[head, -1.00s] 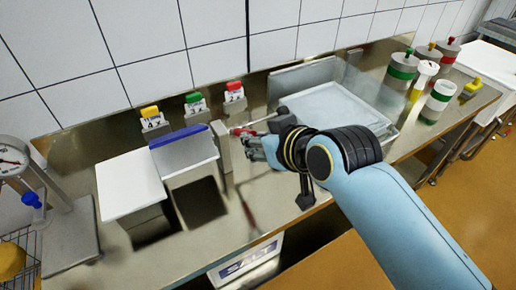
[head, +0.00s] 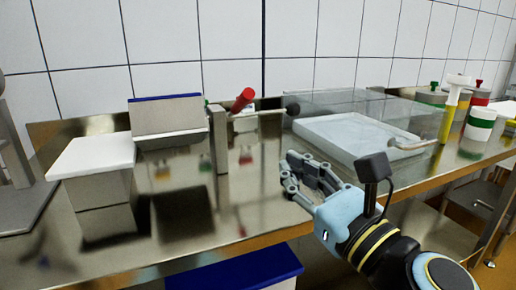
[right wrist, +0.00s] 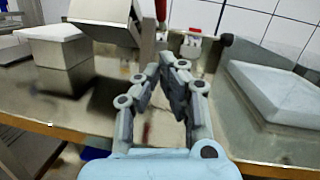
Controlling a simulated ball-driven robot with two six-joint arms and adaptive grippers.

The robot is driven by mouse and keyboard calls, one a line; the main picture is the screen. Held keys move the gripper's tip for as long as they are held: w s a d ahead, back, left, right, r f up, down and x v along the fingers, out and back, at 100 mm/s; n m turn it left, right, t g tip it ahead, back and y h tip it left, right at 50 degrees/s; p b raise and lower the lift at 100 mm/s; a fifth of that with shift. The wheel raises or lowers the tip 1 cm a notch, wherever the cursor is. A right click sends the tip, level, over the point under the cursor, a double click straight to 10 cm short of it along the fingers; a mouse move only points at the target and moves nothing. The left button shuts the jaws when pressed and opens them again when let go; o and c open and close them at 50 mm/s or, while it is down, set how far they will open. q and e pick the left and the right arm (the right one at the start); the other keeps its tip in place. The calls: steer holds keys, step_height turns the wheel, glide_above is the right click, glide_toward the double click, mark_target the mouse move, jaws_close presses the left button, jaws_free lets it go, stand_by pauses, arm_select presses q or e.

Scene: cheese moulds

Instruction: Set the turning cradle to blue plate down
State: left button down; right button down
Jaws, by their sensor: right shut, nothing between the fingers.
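The turning cradle (head: 168,117) stands on the steel bench left of centre in the head view, with a blue strip along its top edge and a pale face below. A grey post (head: 220,140) stands at its right side. The red handle grip (head: 243,100) tilts up and right beside the post; it is cut off at the top of the right wrist view (right wrist: 160,9). My right gripper (head: 288,178) is shut and empty, in front and to the right of the handle, apart from it. The fingers also show in the right wrist view (right wrist: 171,76). My left gripper is out of view.
A pale tray (head: 355,140) lies right of the handle. White tubs with green and red bands (head: 480,123) and a yellow-handled tool (head: 450,110) stand at the right.

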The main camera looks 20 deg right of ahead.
steer(key=p, duration=0.4)
glide_toward(242, 109)
steer(key=w+f, duration=0.2)
steer(key=w, duration=0.2)
steer(key=w+r+p, duration=0.1)
steer(key=w+a+r+p, duration=0.1)
steer(key=shift+r, duration=0.35)
steer(key=shift+r+p, duration=0.1)
steer(key=shift+p, duration=0.35)
